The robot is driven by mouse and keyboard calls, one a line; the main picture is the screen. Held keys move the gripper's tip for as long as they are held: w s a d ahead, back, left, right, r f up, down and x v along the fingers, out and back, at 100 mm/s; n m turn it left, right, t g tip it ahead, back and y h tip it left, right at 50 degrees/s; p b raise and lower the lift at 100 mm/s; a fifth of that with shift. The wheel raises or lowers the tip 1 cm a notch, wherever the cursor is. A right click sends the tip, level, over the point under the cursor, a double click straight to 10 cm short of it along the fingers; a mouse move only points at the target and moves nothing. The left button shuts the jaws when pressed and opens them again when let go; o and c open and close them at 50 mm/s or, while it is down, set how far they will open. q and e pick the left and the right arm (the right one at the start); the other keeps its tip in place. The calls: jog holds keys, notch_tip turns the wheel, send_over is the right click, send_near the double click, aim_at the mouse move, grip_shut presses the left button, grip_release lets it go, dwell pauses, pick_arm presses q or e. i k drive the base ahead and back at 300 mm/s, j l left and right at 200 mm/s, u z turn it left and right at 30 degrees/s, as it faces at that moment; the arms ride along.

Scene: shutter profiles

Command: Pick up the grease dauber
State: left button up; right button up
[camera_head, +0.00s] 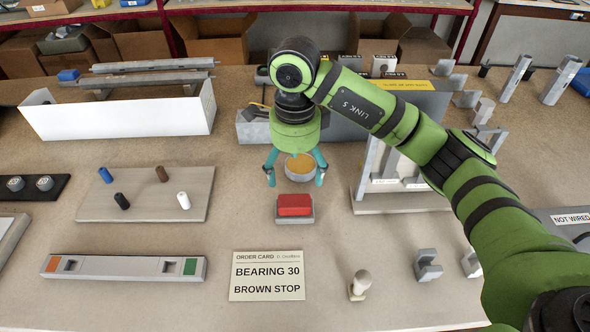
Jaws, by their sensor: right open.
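I cannot tell for sure which thing is the grease dauber. A short pale peg with a rounded head (360,284) stands at the front, right of the order card, and may be it. A round tin with an amber top (300,164) stands mid-table. A red block on a grey base (295,206) sits just in front of it. My right gripper (296,181) points down with its teal fingers spread, one on each side of the tin in the picture. It holds nothing that I can see. My left gripper is out of view.
The order card (267,276) reads "Bearing 30, Brown stop". A board with several coloured pegs (147,207) lies left, a long grey bar (125,268) in front of it. A white-sided box (118,116) and a grey bin (428,104) stand behind. Grey brackets (427,265) stand front right.

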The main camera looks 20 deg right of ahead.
aim_at(363, 279)
jog(key=z, duration=1.2)
